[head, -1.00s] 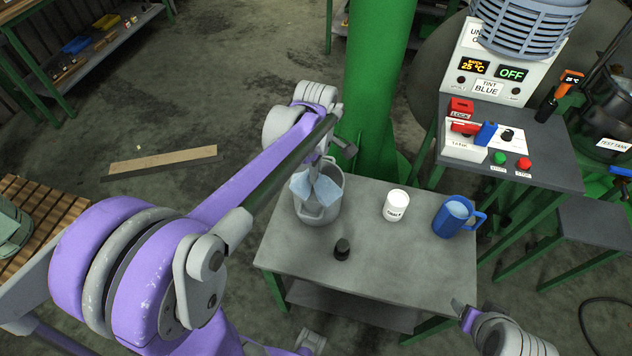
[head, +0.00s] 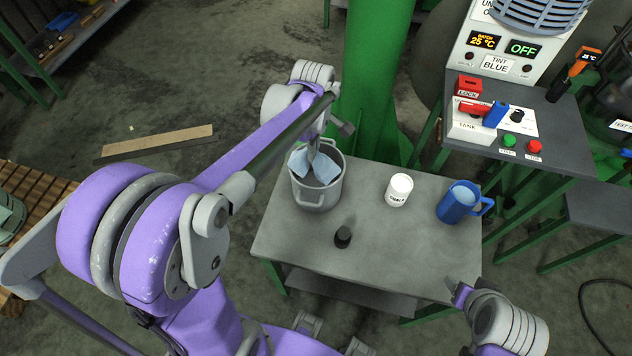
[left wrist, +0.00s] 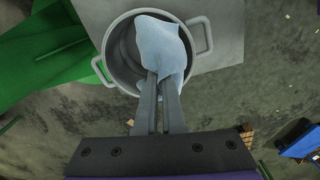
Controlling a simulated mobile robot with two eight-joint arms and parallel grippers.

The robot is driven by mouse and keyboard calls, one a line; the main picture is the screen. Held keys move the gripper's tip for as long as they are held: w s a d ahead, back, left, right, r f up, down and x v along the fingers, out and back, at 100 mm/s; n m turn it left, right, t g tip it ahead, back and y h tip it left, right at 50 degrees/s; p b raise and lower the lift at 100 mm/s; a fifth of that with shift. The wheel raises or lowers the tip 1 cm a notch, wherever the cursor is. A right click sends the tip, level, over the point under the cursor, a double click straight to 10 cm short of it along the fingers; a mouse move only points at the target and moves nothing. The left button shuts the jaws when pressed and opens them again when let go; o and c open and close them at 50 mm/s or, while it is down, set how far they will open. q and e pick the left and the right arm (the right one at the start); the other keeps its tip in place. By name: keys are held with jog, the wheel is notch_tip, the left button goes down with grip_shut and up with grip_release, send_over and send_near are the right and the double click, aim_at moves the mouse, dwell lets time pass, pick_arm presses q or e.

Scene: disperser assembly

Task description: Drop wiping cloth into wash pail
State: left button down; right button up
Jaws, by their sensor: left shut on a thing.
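The wash pail (head: 318,192) is a grey metal pot with side handles at the back left of the grey table; it also shows in the left wrist view (left wrist: 112,73). The light blue wiping cloth (head: 324,170) is at the pail's mouth, and in the left wrist view the cloth (left wrist: 160,45) lies across part of the opening. My left gripper (head: 312,160) is shut on the cloth; its fingers also show in the left wrist view (left wrist: 158,78). My right gripper (head: 462,290) is off the table's front right corner; its jaws are unclear.
On the table (head: 385,250) stand a white chalk jar (head: 399,190), a blue jug (head: 459,202) and a small black object (head: 342,237). A green column (head: 372,80) rises behind the pail. A control panel (head: 505,120) stands at the right. The table's front middle is clear.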

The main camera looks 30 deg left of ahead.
pick_arm(q)
jog(key=shift+f+b, duration=0.3)
jog(key=shift+f, duration=0.65)
pick_arm(e)
jog(key=shift+s+f, duration=0.25)
jog(key=shift+f, duration=0.45)
pick_arm(q)
jog(key=c, duration=1.4)
grip_release()
jog(key=o, duration=1.4)
notch_tip(320, 180, up, 6)
jog(key=p, duration=0.3)
jog(key=shift+w+f, duration=0.1)
jog(key=shift+f, duration=0.15)
pick_arm(e)
jog(key=r, duration=0.1)
jog(key=w+r, duration=0.1)
jog(key=r, duration=0.2)
jog(key=shift+w, duration=0.35)
